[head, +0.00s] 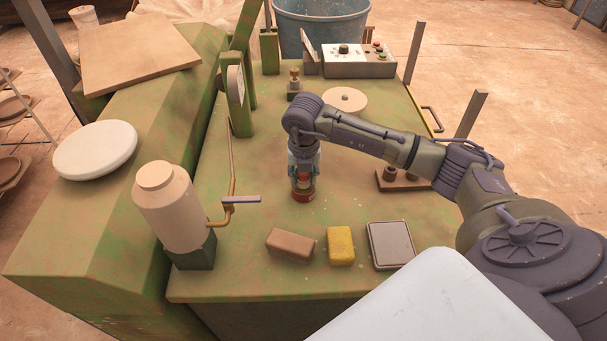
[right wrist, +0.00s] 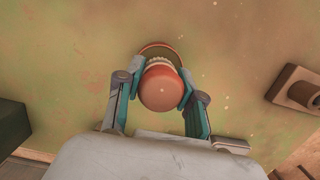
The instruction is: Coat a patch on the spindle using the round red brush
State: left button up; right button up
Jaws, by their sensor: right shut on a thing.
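A small brass-coloured upright part (head: 294,78) on a dark base stands at the back of the bench. I cannot tell for certain whether this is the spindle. My left gripper is not in view.
A brown block (head: 290,244), a yellow sponge (head: 340,246) and a grey flat tin (head: 390,245) lie at the front. A cream bottle (head: 172,208) with a crank handle (head: 240,201) stands left. A control box (head: 358,62) and a pale disc (head: 345,101) are at the back.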

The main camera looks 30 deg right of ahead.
jog(key=shift+s+f+b, duration=0.1)
jog(key=shift+f+b, duration=0.25)
jog(key=shift+f, duration=0.1)
dwell(1.3)
jog(key=shift+r, duration=0.1)
jog(key=shift+r+p, duration=2.25)
jog(key=shift+r, duration=1.3)
jog(key=shift+f, duration=0.1)
